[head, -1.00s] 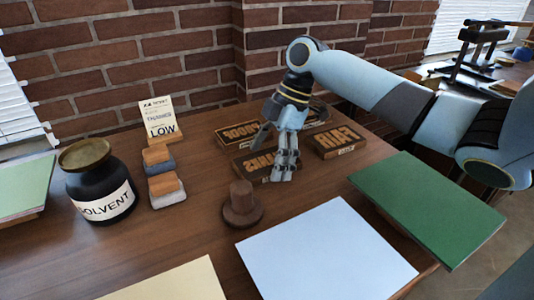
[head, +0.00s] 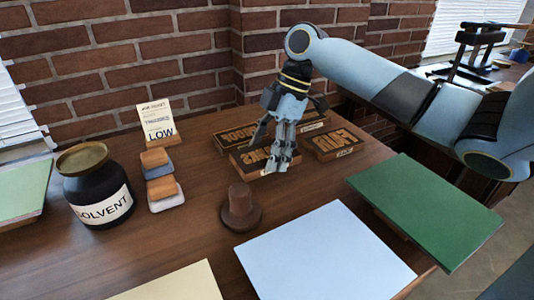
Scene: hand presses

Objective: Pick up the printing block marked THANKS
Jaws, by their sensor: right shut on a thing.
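The block marked THANKS (head: 254,159) is a dark-edged wooden printing block with raised letters in the middle of the table. My right gripper (head: 279,165) comes down over its right part and is shut on it. I cannot tell whether the block is clear of the table. My left gripper is not in view.
Similar blocks lie close by: one behind left (head: 238,136), one marked FAIR (head: 334,143) on the right, one behind (head: 313,123). A brown round-knobbed tool (head: 240,208) stands in front.

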